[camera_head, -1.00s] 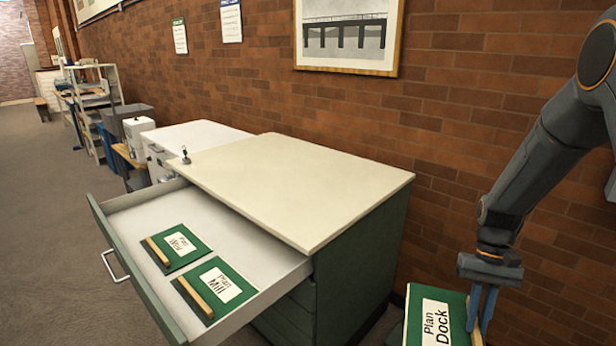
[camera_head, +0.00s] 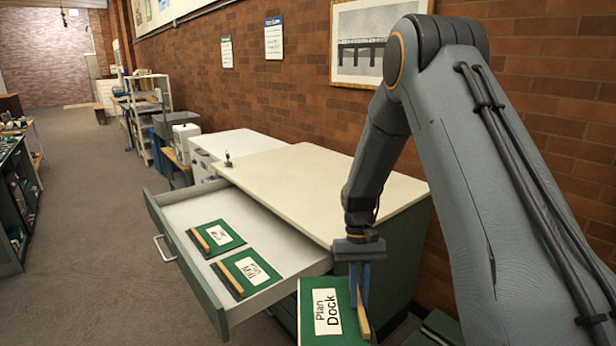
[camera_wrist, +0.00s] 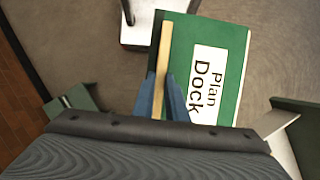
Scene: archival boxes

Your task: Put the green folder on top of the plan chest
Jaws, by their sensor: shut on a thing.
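My gripper (camera_head: 360,290) is shut on the wooden spine strip of a green folder (camera_head: 310,322) with a white label reading "Plan Dock". The folder hangs in front of the plan chest's near right corner, below the level of its top. The wrist view shows the blue fingers (camera_wrist: 165,98) pinching the strip of the folder (camera_wrist: 236,85). The plan chest (camera_head: 290,180) has a bare cream top and a green body. Its top drawer (camera_head: 190,205) is pulled open. Two more green folders lie in it, one labelled "Plan Mill" (camera_head: 262,290); the other label (camera_head: 218,235) is hard to read.
A small knob-like item (camera_head: 228,160) stands near the chest top's far left corner. A white cabinet (camera_head: 236,145) adjoins the chest's far side. A brick wall (camera_head: 290,95) runs behind. A dark shelf unit (camera_head: 15,205) stands at the far left. The floor between is clear.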

